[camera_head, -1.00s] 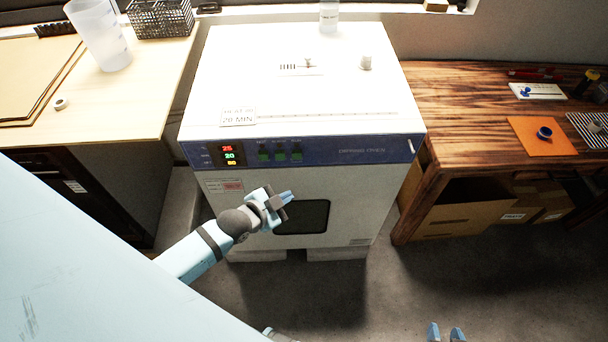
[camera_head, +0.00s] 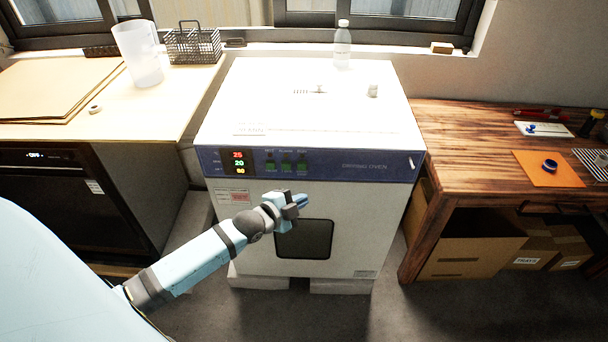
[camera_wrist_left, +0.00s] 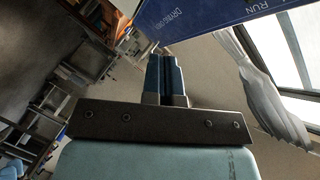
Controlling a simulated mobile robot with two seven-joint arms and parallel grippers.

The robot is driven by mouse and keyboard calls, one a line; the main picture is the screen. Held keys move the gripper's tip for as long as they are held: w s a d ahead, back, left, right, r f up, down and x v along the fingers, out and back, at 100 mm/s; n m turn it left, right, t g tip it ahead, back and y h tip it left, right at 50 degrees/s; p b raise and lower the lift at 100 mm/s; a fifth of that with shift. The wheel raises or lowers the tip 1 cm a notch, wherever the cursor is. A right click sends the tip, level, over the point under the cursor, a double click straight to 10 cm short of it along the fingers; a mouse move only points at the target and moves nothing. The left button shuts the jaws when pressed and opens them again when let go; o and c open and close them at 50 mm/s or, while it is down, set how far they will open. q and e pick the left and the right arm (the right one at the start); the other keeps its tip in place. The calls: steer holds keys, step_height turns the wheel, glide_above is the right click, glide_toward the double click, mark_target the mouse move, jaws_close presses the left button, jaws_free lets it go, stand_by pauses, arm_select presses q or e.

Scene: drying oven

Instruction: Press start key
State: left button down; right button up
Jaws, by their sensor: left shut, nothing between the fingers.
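The drying oven (camera_head: 340,215) is a white box with a blue control panel (camera_head: 345,166) along the top of its front. The panel has a display (camera_head: 237,162) with red, green and yellow digits, and three green keys (camera_head: 286,167) to the right of it. Small labels above the keys are too small to read in the head view. My left gripper (camera_head: 302,202) is shut and empty, in front of the oven below the keys, near the dark window. In the left wrist view its fingers (camera_wrist_left: 166,78) are together, and the blue panel (camera_wrist_left: 215,18) with "RUN" shows at the top. My right gripper is not seen.
A clear bottle (camera_head: 342,45) stands at the back of the oven top. A left counter holds a jug (camera_head: 138,55) and a wire basket (camera_head: 193,45). A wooden table (camera_head: 470,140) stands at the right, with boxes beneath. The oven top is mostly clear.

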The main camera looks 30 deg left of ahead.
mark_target(302, 166)
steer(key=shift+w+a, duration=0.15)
arm_select(q)
steer(key=shift+w, duration=0.1)
steer(key=w+a+b, duration=0.4)
steer(key=w, duration=0.3)
steer(key=shift+w+a+b, duration=0.2)
steer(key=shift+a+b, duration=0.1)
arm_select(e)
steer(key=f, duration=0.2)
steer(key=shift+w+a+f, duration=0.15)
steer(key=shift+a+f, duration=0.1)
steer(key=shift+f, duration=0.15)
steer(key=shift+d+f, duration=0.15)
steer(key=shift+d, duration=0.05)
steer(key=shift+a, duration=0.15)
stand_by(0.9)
arm_select(q)
steer(key=shift+w+a, duration=0.1)
steer(key=shift+w, duration=0.05)
